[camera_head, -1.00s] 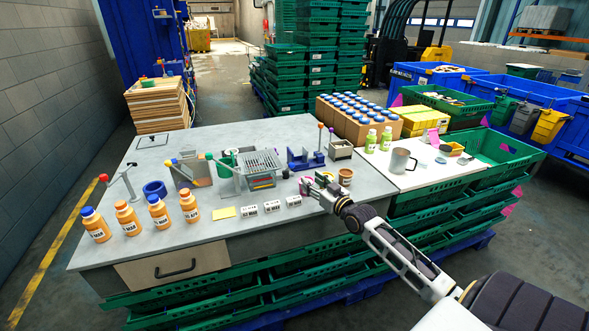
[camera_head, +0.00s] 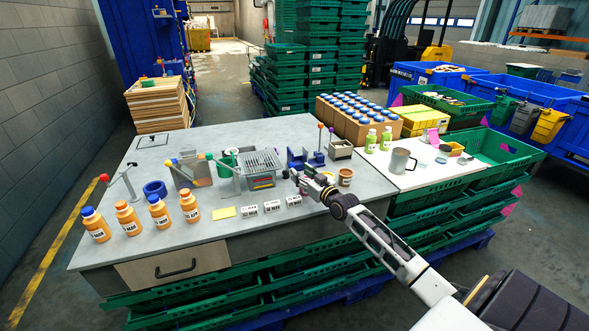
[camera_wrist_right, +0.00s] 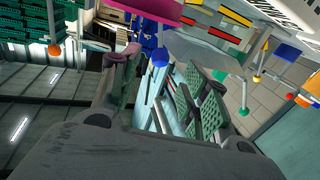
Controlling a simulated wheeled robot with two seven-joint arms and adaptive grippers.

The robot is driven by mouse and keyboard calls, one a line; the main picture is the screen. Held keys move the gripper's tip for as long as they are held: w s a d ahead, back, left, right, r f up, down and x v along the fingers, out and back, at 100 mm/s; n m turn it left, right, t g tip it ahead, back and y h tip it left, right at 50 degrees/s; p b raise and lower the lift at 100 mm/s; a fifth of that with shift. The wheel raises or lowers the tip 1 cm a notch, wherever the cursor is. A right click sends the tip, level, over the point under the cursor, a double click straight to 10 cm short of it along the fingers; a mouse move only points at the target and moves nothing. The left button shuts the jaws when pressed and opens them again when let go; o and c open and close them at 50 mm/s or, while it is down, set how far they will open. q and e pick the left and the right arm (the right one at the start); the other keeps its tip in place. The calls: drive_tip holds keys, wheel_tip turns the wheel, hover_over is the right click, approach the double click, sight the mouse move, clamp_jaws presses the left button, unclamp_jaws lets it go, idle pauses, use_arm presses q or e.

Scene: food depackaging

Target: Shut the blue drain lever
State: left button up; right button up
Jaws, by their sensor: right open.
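The blue drain lever shows in the right wrist view as a blue ball knob (camera_wrist_right: 160,57) on a thin rod. In that view it appears between the two fingers of my right gripper (camera_wrist_right: 160,88), towards their tips; I cannot tell whether they touch it. In the head view the small blue knob (camera_head: 286,173) is just left of the fingertips of the right gripper (camera_head: 294,178), beside the slotted metal box (camera_head: 261,161). The right gripper is open. My left gripper is not in view.
White labelled blocks (camera_head: 271,207) lie in front of the gripper. A blue fixture (camera_head: 305,161) is behind it and a brown cup (camera_head: 345,177) to its right. Orange bottles (camera_head: 127,219) stand at the left.

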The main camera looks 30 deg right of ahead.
drive_tip(key=shift+w+a, duration=0.1)
drive_tip(key=shift+w, duration=2.5)
clamp_jaws()
